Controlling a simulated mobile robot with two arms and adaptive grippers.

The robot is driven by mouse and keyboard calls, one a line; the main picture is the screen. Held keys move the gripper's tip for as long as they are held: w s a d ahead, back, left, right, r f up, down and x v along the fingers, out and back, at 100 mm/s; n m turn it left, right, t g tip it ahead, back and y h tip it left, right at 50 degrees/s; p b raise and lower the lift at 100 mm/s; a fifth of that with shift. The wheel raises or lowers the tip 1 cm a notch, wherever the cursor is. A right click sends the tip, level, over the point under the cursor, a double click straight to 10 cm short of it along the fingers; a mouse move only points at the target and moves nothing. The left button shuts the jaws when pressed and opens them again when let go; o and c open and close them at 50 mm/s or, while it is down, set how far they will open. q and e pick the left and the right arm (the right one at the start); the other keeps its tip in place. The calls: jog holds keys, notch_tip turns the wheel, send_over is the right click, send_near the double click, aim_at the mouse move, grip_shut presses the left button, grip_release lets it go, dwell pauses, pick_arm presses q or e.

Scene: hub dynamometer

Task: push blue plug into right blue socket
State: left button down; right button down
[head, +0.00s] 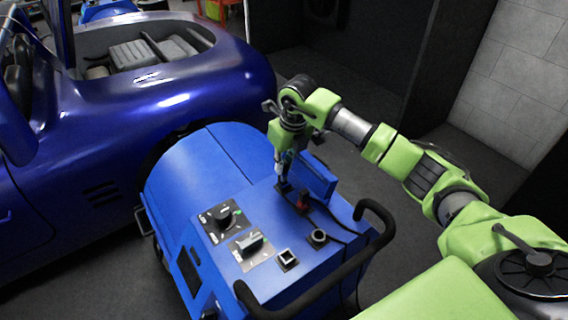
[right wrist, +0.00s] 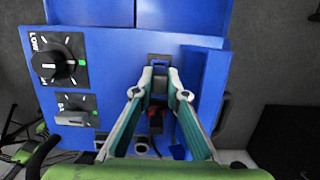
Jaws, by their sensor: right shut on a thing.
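My right gripper (head: 284,182) reaches down over the top of the blue dynamometer unit (head: 180,180). In the right wrist view its two teal-lined fingers (right wrist: 160,78) are closed in on a small dark bluish piece, which looks like the blue plug (right wrist: 159,88). The fingertips are at a dark socket-like block (right wrist: 158,62) on the blue panel. I cannot tell whether the plug is in a socket or just above one, nor which socket it is. A red connector (head: 302,203) sits close by, towards the handle. My left gripper is not in view.
A black rotary knob (head: 224,217) and a grey switch (head: 250,243) are on the panel. A square fitting (head: 287,258) and a round one (head: 318,237) sit nearer the black handle rail (head: 335,270). A black cable runs near the gripper. A blue car (head: 130,110) stands at left.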

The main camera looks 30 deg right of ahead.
jog(key=shift+f, duration=0.15)
jog(key=shift+s+b+x, duration=0.25)
jog(key=shift+b+x, duration=0.85)
jog(key=shift+x, duration=0.15)
jog(key=shift+f, duration=0.1)
jog(key=c, duration=1.9)
grip_release()
jog(key=shift+d, duration=0.1)
jog(key=v, duration=1.2)
